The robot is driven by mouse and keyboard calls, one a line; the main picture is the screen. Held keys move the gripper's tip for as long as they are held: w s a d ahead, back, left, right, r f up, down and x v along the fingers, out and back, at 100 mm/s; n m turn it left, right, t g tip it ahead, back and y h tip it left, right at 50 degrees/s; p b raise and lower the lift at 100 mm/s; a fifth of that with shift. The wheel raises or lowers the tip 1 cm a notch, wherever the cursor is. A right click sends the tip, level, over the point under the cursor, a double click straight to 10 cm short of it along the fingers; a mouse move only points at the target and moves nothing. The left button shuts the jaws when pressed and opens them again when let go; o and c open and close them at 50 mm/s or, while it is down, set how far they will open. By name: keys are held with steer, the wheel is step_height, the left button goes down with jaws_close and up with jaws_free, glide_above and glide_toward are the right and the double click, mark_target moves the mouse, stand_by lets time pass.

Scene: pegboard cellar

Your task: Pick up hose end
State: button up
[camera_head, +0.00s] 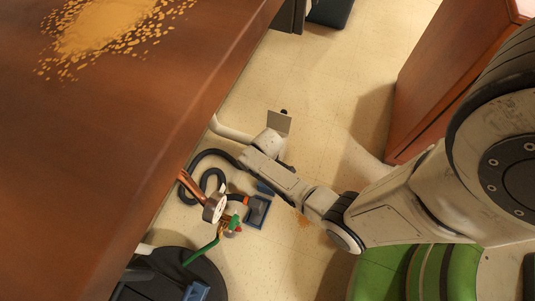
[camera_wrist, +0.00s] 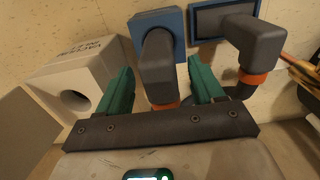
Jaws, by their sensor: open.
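In the wrist view, my gripper (camera_wrist: 162,74) is open, with its two green fingers spread apart. A dark grey elbow-shaped hose end (camera_wrist: 157,60) with an orange collar shows in the gap between the fingers. I cannot tell whether either finger touches it. A second grey elbow (camera_wrist: 256,42) with an orange collar (camera_wrist: 251,78) is to the right, outside the right finger. My fingers cannot be made out there.
A blue-framed panel (camera_wrist: 213,20) is behind the right elbow. A printed white box (camera_wrist: 75,75) with a round hole is close to the left finger. A brown table (camera_head: 110,150) overhangs the left in the head view.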

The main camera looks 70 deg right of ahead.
step_height(320, 180, down, 3)
steer(key=shift+r+b, duration=0.1)
steer(key=shift+b, duration=0.55)
steer(key=c, duration=1.2)
